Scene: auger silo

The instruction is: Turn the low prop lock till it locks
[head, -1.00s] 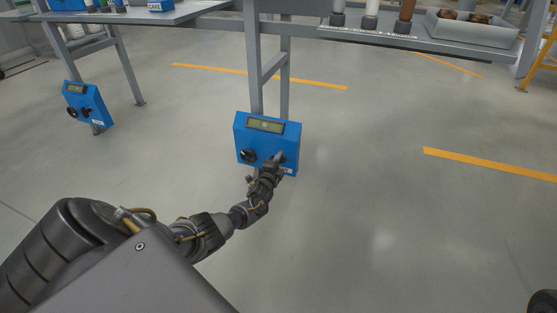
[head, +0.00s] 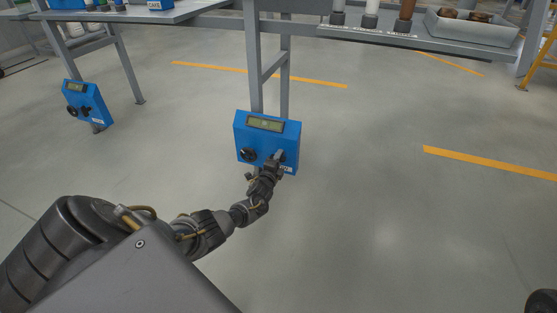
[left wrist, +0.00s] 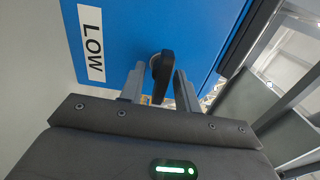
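The blue prop lock box (head: 262,138) is fixed low on a grey table leg, with a small display on top and a black round knob (head: 248,154) at its left. My left gripper (head: 278,156) is at the right part of its front face and hides much of the control there. In the left wrist view a LOW label (left wrist: 91,43) is on the blue face. A black lever knob (left wrist: 162,68) stands between my two fingertips. A gap shows beside the left finger; the right finger is close to or touching the knob. My right gripper is not in view.
A similar blue box (head: 88,103) is on another table leg at the left. A grey shelf (head: 420,38) with cylinders and a tray (head: 470,30) is above right. The floor around the box is clear, with orange stripes (head: 490,165).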

